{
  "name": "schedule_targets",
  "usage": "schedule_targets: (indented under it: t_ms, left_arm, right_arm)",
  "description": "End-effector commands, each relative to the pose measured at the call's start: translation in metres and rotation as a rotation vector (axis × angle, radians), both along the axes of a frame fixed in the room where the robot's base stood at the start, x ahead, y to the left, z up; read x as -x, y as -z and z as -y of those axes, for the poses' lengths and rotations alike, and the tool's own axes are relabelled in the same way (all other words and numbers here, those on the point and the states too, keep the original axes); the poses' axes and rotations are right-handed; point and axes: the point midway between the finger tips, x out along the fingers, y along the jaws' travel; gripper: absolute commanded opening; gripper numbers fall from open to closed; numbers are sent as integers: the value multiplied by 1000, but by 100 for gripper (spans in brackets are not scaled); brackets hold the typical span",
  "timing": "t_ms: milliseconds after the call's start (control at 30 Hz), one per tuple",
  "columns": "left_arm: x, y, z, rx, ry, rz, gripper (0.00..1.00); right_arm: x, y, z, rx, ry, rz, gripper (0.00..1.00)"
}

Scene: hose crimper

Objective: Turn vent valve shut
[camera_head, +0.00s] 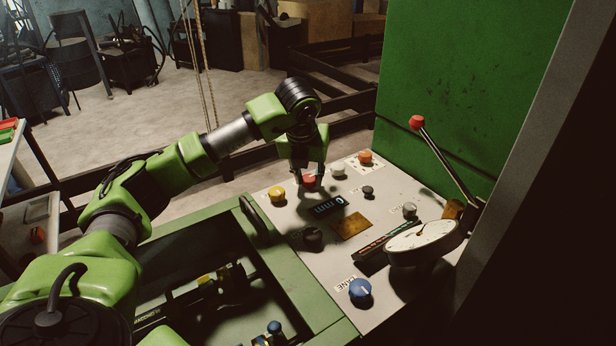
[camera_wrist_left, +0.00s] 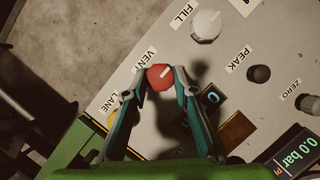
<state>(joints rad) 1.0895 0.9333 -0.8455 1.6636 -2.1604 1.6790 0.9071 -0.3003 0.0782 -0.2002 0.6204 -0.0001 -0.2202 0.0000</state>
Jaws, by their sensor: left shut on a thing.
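The vent valve is a red knob (camera_head: 310,180) on the pale control panel (camera_head: 290,215). In the left wrist view the red knob (camera_wrist_left: 160,77) sits beside the label VENT and has a pale line across its top. My left gripper (camera_head: 308,170) points down at the knob from above. In the left wrist view the fingers of my left gripper (camera_wrist_left: 160,80) stand on both sides of the red knob and are shut on it. My right gripper does not show in either view.
Near the red knob are a yellow knob (camera_head: 277,194), a white FILL knob (camera_head: 339,170), a small dark PEAK knob (camera_head: 368,191) and an orange knob (camera_head: 365,157). A round gauge (camera_head: 425,236), a red-tipped lever (camera_head: 445,160) and a blue knob (camera_head: 360,289) stand to the right.

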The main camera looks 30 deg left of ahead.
Motion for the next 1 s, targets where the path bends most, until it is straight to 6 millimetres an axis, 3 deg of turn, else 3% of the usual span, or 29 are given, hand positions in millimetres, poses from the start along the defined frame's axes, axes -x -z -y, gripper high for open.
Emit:
schedule_targets:
  t_ms: [433,467,500,867,1000]
  left_arm:
    - [-1,-1,0,1,-11,2,4]
    - [0,-1,0,1,-11,2,33]
    - [-1,-1,0,1,-11,2,42]
    - [0,-2,0,0,-9,1,42]
    - [4,-15,2,1,-9,4,42]
  right_arm:
    - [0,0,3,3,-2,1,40]
    - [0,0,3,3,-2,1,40]
    - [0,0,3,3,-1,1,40]
    - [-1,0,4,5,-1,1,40]
    - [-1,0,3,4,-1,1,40]
